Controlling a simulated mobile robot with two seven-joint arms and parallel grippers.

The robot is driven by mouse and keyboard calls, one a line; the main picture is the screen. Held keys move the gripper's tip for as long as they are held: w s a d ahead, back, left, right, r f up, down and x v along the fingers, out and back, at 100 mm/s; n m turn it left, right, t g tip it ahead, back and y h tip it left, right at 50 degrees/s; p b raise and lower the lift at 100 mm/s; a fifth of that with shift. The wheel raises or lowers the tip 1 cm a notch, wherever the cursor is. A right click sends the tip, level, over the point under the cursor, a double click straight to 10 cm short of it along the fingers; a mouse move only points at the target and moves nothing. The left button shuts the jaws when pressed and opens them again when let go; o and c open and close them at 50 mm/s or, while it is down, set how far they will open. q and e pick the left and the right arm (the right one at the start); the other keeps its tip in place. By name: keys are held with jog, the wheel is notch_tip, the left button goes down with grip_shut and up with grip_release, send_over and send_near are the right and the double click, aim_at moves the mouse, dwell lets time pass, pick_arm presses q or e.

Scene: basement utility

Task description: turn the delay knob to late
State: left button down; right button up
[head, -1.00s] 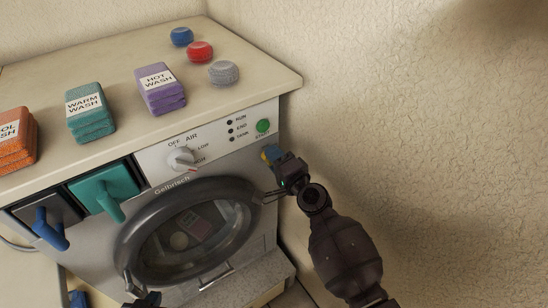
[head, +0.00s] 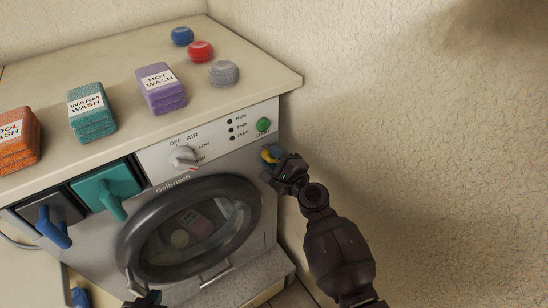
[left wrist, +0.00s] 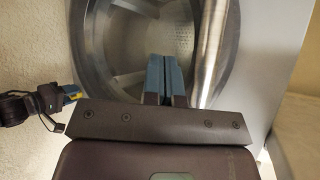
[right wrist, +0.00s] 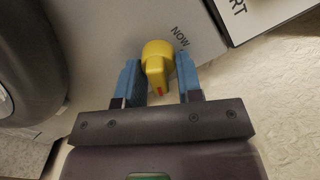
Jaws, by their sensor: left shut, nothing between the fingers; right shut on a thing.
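The yellow delay knob (right wrist: 157,62) shows in the right wrist view on the washer's grey front, with a raised grip bearing a red mark. The printed word NOW (right wrist: 180,37) is up and right of it. My right gripper (right wrist: 158,80) has its blue fingers on either side of the knob and is shut on it. In the head view, the knob (head: 268,155) is partly hidden by my right gripper (head: 275,158). My left gripper (left wrist: 163,72) is shut and empty before the round door; only part of it shows at the bottom of the head view.
The washer's round door (head: 190,228) is closed, left of the right gripper. The panel holds a white dial (head: 183,157) and a green START button (head: 263,125). Teal (head: 105,188) and dark (head: 48,212) drawers sit left. The textured wall is close on the right.

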dwell(0.5)
jog(key=o, duration=0.8)
jog(key=shift+o, duration=0.2)
jog(key=v, duration=1)
jog(key=shift+s+d, duration=0.25)
jog(key=shift+s, duration=0.1)
